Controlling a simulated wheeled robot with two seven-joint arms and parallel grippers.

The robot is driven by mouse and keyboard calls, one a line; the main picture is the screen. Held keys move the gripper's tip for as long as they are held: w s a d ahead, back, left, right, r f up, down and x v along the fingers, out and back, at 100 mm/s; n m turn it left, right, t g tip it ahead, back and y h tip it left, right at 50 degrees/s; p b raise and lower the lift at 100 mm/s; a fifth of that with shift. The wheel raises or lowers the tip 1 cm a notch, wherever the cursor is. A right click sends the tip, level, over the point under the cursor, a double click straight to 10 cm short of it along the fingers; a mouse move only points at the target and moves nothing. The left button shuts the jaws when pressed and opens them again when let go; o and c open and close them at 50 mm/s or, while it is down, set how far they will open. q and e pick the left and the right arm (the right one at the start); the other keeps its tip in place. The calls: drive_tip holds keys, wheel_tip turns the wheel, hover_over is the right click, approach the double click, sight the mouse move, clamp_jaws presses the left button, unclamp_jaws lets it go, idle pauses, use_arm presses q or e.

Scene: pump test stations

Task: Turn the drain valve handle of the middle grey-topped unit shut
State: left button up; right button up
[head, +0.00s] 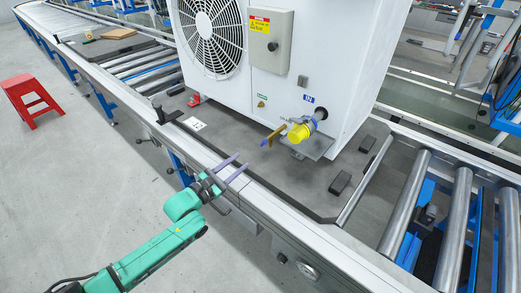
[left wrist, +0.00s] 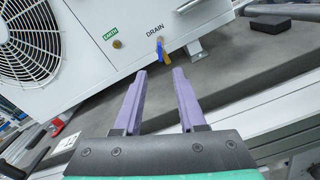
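The white unit (head: 335,60) stands on a dark pallet; its top is out of view, so I cannot tell its colour. The drain valve on its front has a brass-coloured body (head: 277,133) and a small blue handle (head: 264,143). In the left wrist view the blue handle (left wrist: 160,50) hangs below the DRAIN label, beside the yellowish part. My left gripper (head: 241,162) is open and empty, its purple fingers pointing at the valve, short of it. In the left wrist view the fingertips (left wrist: 160,73) lie just below the handle in the picture. My right gripper is not in view.
A yellow cap (head: 298,134) on a pipe marked IN sits right of the valve, over a metal bracket. The pallet (head: 290,190) carries black blocks. The conveyor rail (head: 262,207) runs below my gripper. Rollers (head: 405,205) lie to the right; a red stool (head: 31,100) stands left.

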sight(262, 144)
use_arm(q)
drive_tip(key=b+x, duration=0.2)
drive_tip(key=x, duration=0.9)
drive_tip(key=shift+w+d+f, duration=0.1)
drive_tip(key=shift+w+d, duration=0.05)
drive_tip(key=shift+w, duration=0.2)
clamp_jaws()
